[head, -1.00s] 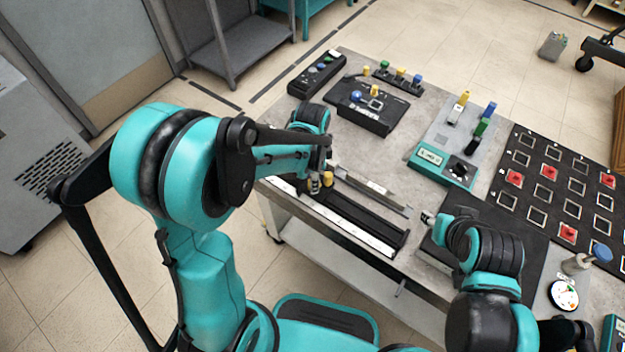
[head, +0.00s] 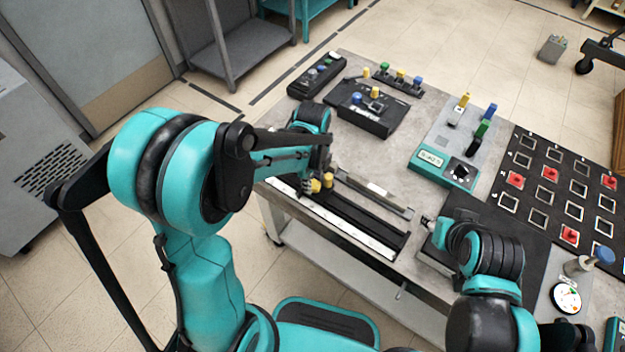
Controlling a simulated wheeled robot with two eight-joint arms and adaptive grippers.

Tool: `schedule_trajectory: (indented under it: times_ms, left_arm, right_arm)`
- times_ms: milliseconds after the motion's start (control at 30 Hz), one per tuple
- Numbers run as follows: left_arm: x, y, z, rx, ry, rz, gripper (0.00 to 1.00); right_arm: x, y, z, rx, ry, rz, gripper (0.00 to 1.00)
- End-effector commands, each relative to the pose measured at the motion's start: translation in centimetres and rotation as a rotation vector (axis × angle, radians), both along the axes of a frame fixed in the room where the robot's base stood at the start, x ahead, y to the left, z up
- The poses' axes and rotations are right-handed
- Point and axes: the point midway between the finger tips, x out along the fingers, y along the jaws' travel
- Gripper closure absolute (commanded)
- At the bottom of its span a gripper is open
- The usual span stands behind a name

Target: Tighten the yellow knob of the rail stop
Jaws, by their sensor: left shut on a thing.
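The yellow knob (head: 328,180) of the rail stop sits at the far left end of the black rail (head: 365,218), near the table's front edge. My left gripper (head: 322,181) is over the rail stop, pointing down, with its fingers shut on the yellow knob. The gripper hides most of the stop. My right gripper (head: 428,220) is to the right, beyond the rail's right end, low over the table and away from the knob. Its fingers are too small to read.
A white scale strip (head: 340,222) runs along the rail's front. A black box with knobs (head: 368,112) stands behind it. A teal device (head: 445,165) and a black board with red pieces (head: 560,190) are to the right.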

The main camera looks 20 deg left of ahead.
Motion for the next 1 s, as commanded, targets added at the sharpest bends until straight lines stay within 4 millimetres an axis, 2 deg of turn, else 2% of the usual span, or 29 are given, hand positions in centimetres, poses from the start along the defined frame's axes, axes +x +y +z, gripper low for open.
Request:
schedule_trajectory:
  times_ms: [300,767,800,833,867,1000]
  left_arm:
    - [0.07,-0.01,0.01,0.001,0.0,-0.088,0.98]
    - [0.08,-0.01,0.02,0.001,0.0,-0.098,0.98]
    - [0.08,-0.01,0.02,0.001,0.0,-0.098,0.59]
    - [0.08,-0.01,0.02,0.001,0.0,-0.098,0.51]
    - [0.07,-0.01,0.02,0.001,0.0,-0.098,0.48]
    - [0.07,-0.01,0.01,0.0,0.0,-0.098,0.48]
  right_arm:
    - [0.0,0.0,-0.05,0.0,0.0,0.0,0.6]
    - [0.0,0.0,-0.05,0.0,0.0,0.0,0.6]
    - [0.0,0.0,-0.05,0.0,0.0,0.0,0.6]
    - [0.0,0.0,-0.05,0.0,0.0,0.0,0.6]
    - [0.0,0.0,-0.05,0.0,0.0,0.0,0.6]
    - [0.0,0.0,-0.05,0.0,0.0,0.0,0.6]
